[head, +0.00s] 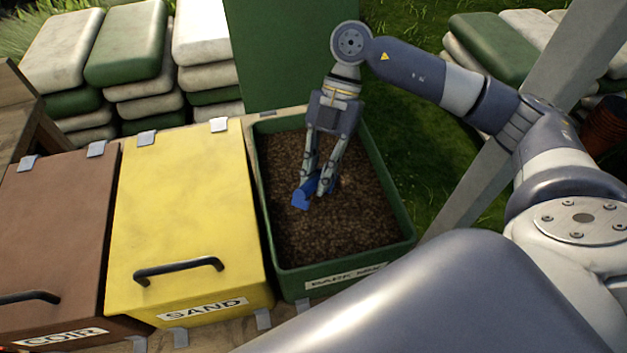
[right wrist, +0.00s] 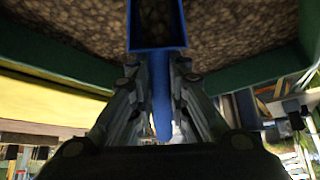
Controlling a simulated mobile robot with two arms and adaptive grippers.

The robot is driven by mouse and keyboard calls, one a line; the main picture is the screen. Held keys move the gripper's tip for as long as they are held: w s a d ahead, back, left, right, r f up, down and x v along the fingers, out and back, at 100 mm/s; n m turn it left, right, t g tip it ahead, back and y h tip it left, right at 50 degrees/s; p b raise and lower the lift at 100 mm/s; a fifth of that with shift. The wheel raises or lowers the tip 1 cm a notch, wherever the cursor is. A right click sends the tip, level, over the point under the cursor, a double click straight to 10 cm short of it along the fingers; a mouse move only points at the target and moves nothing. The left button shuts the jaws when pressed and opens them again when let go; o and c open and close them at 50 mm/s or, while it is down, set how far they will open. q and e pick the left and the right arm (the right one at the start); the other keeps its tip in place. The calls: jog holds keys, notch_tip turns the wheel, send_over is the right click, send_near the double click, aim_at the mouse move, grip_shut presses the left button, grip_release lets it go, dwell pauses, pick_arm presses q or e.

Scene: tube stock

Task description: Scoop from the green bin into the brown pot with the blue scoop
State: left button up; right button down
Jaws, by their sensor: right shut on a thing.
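The green bin (head: 402,243) stands open in the head view, filled with brown bark mix (head: 300,236). My right gripper (head: 316,193) is inside the bin's outline, over the bark. It is shut on the blue scoop (head: 301,198), which shows small between and beside the fingers. In the right wrist view the handle of the scoop (right wrist: 160,100) lies between the two fingers, and its tray points away over the bark. Dark brown material shows within the scoop's walls; I cannot tell whether it is a load or bark behind. The brown pot cannot be made out. My left gripper is not in view.
A shut yellow sand bin (head: 190,220) stands left of the green bin, and a shut brown coir bin (head: 55,235) is further left. The green bin's raised lid (head: 270,60) stands behind it. Stacked sacks (head: 125,50) are at the back. Orange-brown pots (head: 606,125) are stacked at far right.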

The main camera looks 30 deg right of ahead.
aim_at(300, 199)
jog(key=shift+w+d+r+t+h+p, duration=0.2)
jog(key=shift+r+t+h+p, duration=0.1)
jog(key=shift+t+h+p, duration=0.25)
jog(key=shift+r+t+h+p, duration=0.4)
jog(key=shift+t+h+p, duration=0.15)
jog(key=shift+h+p, duration=0.35)
jog(key=shift+t+h, duration=0.7)
jog(key=shift+h, duration=0.15)
jog(key=shift+s+a+r+p, duration=0.35)
jog(key=shift+r+p, duration=0.2)
jog(key=shift+r, duration=0.1)
jog(key=shift+s+a+r+p, duration=0.2)
jog(key=shift+a+r+p, duration=0.2)
jog(key=shift+r+p, duration=0.2)
jog(key=shift+s+a+r+p, duration=0.35)
jog(key=shift+r+p, duration=0.2)
jog(key=shift+r, duration=0.1)
jog(key=shift+t+h, duration=0.3)
jog(key=shift+h, duration=0.2)
jog(key=shift+s+a+r+p, duration=0.3)
jog(key=shift+r+p, duration=0.25)
jog(key=shift+r, duration=0.15)
jog(key=shift+s+a+r+p, duration=0.15)
jog(key=shift+a+r+p, duration=0.2)
jog(key=shift+r+p, duration=0.25)
jog(key=shift+s+a+r+p, duration=0.3)
jog(key=shift+r+p, duration=0.15)
jog(key=shift+r, duration=0.3)
